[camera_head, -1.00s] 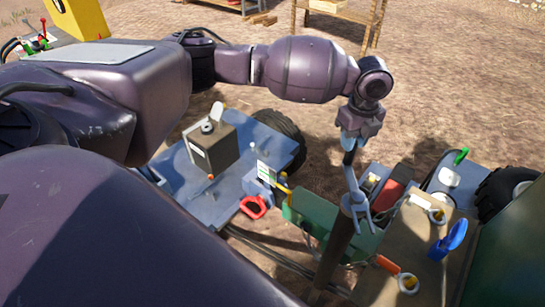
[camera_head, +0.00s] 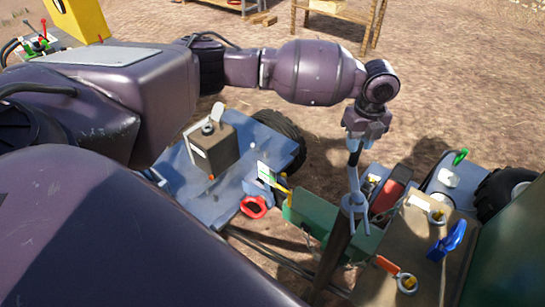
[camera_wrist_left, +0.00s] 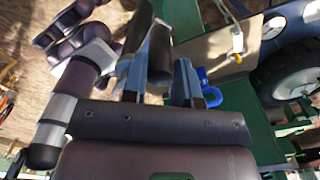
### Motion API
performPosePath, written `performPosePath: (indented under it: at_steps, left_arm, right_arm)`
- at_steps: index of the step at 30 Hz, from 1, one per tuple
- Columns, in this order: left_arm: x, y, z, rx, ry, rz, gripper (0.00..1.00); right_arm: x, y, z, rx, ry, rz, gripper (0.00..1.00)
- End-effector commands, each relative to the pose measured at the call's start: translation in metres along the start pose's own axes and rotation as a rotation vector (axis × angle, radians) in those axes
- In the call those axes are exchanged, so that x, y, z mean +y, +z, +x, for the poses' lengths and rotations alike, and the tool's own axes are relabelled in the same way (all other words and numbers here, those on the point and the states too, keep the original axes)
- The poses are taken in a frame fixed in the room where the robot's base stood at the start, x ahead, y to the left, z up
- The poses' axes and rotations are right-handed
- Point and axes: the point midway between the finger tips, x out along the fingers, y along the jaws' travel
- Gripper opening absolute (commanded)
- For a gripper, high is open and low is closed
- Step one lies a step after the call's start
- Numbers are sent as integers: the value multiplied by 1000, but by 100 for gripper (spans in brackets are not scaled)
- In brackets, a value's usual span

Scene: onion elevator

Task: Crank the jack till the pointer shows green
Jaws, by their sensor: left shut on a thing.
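My left gripper (camera_head: 355,207) points down in the head view, closed around the top of a dark brown upright bar (camera_head: 333,258), which looks like the jack's crank handle. In the left wrist view the fingers (camera_wrist_left: 158,80) stand on either side of a dark round bar (camera_wrist_left: 160,45). A small white gauge card with a green band (camera_head: 265,172) stands left of the gripper, with a yellow piece (camera_head: 282,188) beside it that may be the pointer. The pointer's exact reading is too small to tell. My right gripper is not in view.
A blue-grey platform (camera_head: 205,190) carries a brown box (camera_head: 212,148). A red ring (camera_head: 253,207) is near the gauge. A green beam (camera_head: 310,210) lies behind the bar. A brown panel (camera_head: 408,235) with a blue handle (camera_head: 447,241) and an orange handle (camera_head: 387,264) is at right.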

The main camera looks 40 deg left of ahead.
Motion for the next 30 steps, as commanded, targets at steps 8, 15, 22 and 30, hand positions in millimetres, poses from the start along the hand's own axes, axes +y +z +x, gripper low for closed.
performPosePath:
  at_steps: [8, 15, 22, 30]
  left_arm:
    - [-8, -4, -2, 2, -6, 59, 0]
    - [-15, -7, -1, 3, -6, 128, 0]
    - [-16, -8, -1, 3, -7, 141, 0]
    - [-18, -10, -1, 3, -7, 159, 0]
  right_arm:
    - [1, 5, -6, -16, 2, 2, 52]
    - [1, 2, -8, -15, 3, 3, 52]
    - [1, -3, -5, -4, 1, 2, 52]
    - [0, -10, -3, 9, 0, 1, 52]
